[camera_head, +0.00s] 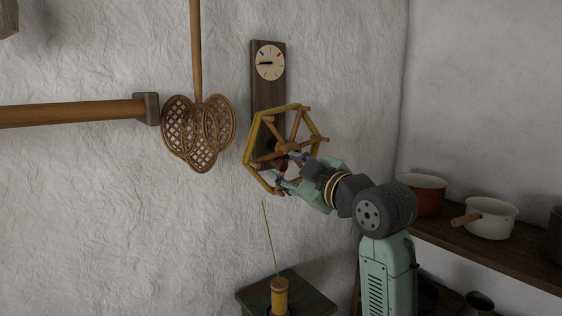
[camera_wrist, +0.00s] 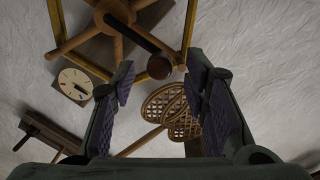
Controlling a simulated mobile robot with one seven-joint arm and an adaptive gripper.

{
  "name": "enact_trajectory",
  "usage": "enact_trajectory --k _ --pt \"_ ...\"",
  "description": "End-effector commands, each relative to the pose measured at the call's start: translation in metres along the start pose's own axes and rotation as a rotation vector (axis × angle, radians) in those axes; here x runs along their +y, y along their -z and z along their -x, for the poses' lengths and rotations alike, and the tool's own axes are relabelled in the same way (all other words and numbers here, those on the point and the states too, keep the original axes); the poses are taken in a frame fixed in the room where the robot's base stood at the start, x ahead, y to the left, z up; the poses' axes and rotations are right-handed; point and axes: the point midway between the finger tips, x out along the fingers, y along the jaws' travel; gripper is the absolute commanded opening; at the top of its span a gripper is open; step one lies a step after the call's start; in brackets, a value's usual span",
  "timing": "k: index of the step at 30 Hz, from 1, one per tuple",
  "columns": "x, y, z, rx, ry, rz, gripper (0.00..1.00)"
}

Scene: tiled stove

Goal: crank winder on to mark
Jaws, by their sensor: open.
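The winder (camera_head: 248,150) is a wheel with a yellow angular rim and wooden spokes, mounted on a dark upright board (camera_head: 268,95). In the wrist view the winder (camera_wrist: 118,22) fills the top, with a brown round knob (camera_wrist: 159,67) on a dark rod. A pale round dial (camera_head: 270,62) sits at the board's top, with a blue mark upper left, a red mark upper right and a black pointer toward the left. My gripper (camera_head: 284,168) is open in front of the wheel's lower part. In the wrist view the knob lies between the fingertips (camera_wrist: 163,76), with gaps on both sides.
A yellow spool (camera_head: 279,295) with a thin upright strand stands on a stool (camera_head: 310,302) below. Pots (camera_head: 490,218) stand on a shelf (camera_head: 450,242) at right.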

Motion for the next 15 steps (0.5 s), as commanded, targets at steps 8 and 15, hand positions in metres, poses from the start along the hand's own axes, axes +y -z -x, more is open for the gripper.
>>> enact_trajectory --k 8,15 --pt "0.001 0.0 -0.031 -0.001 -0.001 -0.001 0.41" --pt "0.0 -0.001 -0.034 -0.001 -0.001 0.0 0.41"
